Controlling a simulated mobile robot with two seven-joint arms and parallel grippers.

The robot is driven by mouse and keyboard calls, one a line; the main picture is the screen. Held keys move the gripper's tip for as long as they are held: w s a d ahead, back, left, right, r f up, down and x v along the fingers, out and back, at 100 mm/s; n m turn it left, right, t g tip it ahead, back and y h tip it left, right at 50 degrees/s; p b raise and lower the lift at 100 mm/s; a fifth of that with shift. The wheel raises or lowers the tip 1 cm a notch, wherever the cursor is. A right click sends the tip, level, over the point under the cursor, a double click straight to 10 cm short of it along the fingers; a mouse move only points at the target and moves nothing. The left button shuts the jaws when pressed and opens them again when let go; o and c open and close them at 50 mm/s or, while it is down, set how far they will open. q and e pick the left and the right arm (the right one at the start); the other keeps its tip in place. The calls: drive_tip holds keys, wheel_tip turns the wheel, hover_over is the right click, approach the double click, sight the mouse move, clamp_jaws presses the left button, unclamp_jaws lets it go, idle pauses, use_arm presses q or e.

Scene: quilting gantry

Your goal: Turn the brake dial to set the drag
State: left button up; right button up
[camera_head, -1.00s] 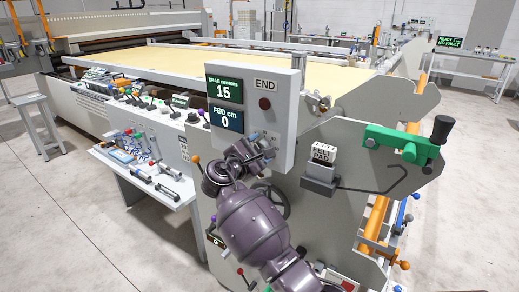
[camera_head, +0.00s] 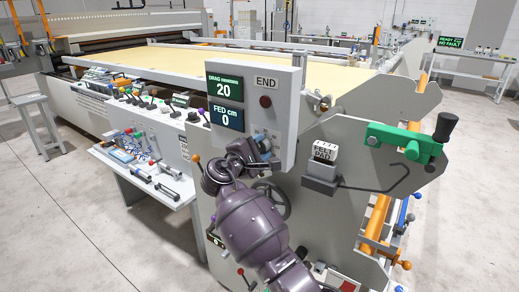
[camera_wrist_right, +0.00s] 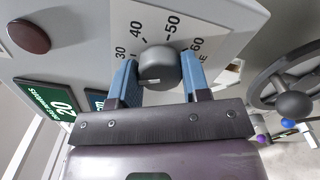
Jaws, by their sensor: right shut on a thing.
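The brake dial (camera_wrist_right: 160,67) is a dark grey round knob on a pale scale plate (camera_wrist_right: 185,25) marked with numbers from 30 to 60 in the right wrist view. My right gripper (camera_wrist_right: 160,80) is shut on the dial, with one blue finger on each side of it. In the head view my right gripper (camera_head: 262,143) is at the lower part of the grey control box, and the wrist hides most of the dial. The drag display (camera_head: 223,87) reads 20 newtons. My left gripper is not in view.
The FED cm display (camera_head: 227,117) reads 0. A dark red button (camera_head: 265,102) sits under the END label. A spoked handwheel (camera_head: 271,203) is just below my wrist. A felt pad block (camera_head: 323,152) and a green crank arm (camera_head: 400,139) are to the right.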

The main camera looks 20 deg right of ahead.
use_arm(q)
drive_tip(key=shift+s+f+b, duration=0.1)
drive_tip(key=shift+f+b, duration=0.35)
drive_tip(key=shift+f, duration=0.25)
use_arm(e)
drive_tip(key=shift+f+m, duration=0.1)
drive_tip(key=shift+m, duration=1.5)
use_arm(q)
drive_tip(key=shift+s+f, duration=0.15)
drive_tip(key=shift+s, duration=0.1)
use_arm(e)
drive_tip(key=o, duration=0.9)
drive_tip(key=shift+o, duration=0.2)
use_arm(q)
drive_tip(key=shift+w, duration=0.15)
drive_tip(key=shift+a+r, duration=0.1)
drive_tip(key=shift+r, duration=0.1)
use_arm(e)
drive_tip(key=shift+s, duration=0.1)
